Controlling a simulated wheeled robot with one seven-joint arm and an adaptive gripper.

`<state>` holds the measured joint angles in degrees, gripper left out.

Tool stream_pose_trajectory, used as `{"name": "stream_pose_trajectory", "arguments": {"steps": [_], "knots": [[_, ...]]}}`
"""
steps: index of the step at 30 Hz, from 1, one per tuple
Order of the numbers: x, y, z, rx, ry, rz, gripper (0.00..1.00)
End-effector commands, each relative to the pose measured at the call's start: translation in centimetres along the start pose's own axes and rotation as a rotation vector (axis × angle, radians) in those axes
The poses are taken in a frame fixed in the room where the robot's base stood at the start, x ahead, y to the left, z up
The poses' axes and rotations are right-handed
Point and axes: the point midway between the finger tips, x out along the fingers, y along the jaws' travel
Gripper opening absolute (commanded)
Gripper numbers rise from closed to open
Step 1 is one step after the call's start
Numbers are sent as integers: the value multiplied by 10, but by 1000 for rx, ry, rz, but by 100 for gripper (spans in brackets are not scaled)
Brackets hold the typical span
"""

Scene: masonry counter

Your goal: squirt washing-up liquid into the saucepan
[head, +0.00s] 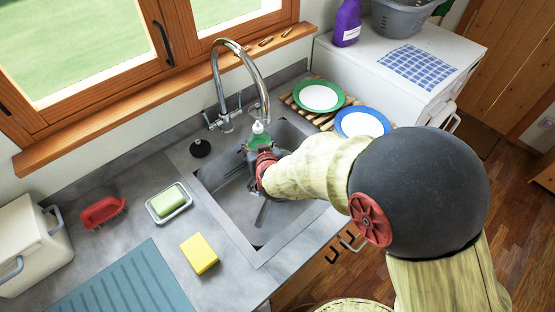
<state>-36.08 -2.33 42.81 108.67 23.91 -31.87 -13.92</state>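A green washing-up liquid bottle (258,139) with a white cap stands upright at my gripper (259,150), over the far part of the sink in the head view. My gripper appears shut around the bottle's body; its fingers and the bottle's lower part are largely hidden by my wrist. A dark grey strip (262,213), possibly the saucepan's handle, shows in the sink below my wrist. The saucepan's body is not clearly visible behind my gripper and arm.
The tap (262,85) arches close behind the bottle.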

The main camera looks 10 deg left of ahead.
Motion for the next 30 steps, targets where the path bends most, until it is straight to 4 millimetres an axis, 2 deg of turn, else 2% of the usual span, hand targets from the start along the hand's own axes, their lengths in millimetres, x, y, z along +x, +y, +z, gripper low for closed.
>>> {"name": "stream_pose_trajectory", "arguments": {"steps": [2,21,30], "knots": [[0,0,-1,0,2,0,6],[32,0,58,-1,0,0,6],[34,0,60,0,2,0,6]]}}
